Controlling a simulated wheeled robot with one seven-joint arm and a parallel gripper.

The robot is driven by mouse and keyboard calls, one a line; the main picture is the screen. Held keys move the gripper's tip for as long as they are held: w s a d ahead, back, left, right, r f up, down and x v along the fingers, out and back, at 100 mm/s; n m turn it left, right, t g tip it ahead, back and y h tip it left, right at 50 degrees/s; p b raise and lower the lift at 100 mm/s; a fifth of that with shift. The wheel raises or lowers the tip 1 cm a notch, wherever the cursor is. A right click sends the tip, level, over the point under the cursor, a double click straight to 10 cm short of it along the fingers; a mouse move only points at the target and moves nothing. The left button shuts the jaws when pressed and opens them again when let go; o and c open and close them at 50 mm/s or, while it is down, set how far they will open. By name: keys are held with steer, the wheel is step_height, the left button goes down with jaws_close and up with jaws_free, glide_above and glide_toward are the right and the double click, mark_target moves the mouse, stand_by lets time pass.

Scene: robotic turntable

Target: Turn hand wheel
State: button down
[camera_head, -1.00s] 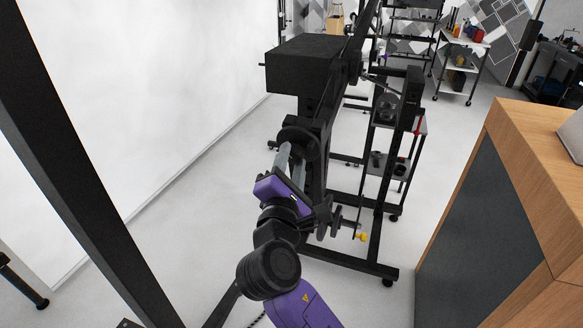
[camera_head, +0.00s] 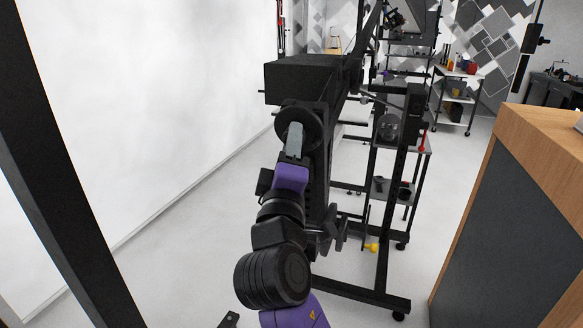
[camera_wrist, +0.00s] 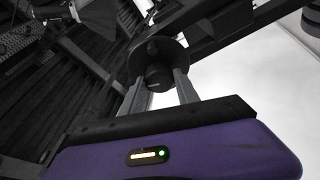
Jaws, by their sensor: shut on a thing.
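The hand wheel (camera_head: 299,118) is a black disc on the side of the dark turntable rig, below its black box. In the wrist view the wheel (camera_wrist: 160,55) shows its round black hub between my two grey fingers. My gripper (camera_head: 295,137), with its purple body, reaches up to the wheel from below. In the wrist view my gripper (camera_wrist: 158,78) is shut on the hand wheel, one finger on each side of the hub. The finger pads are partly hidden behind the hub.
The black box (camera_head: 312,78) sits above the wheel. A dark frame post (camera_head: 60,150) stands at left, and a wooden cabinet (camera_head: 530,140) fills the right. A small shelf rack (camera_head: 385,195) stands behind the rig. Floor between rig and white wall is clear.

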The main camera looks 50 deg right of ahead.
steer(key=m+b, duration=0.3)
steer(key=b, duration=0.1)
steer(key=m+g+h+b, duration=0.1)
steer(key=m+b, duration=0.2)
steer(key=b, duration=0.1)
steer(key=m+h+b, duration=0.1)
steer(key=m+b, duration=0.2)
steer(key=b, duration=0.1)
steer(key=shift+f, duration=0.3)
steer(key=shift+r+m+g+h+b, duration=0.15)
steer(key=shift+m+g+h+b, duration=0.15)
steer(key=shift+m+h+b, duration=0.1)
steer(key=c, duration=0.9)
jaws_free()
steer(key=v, duration=0.7)
steer(key=shift+s+a+b, duration=0.2)
steer(key=shift+a+b, duration=0.05)
steer(key=shift+b, duration=0.05)
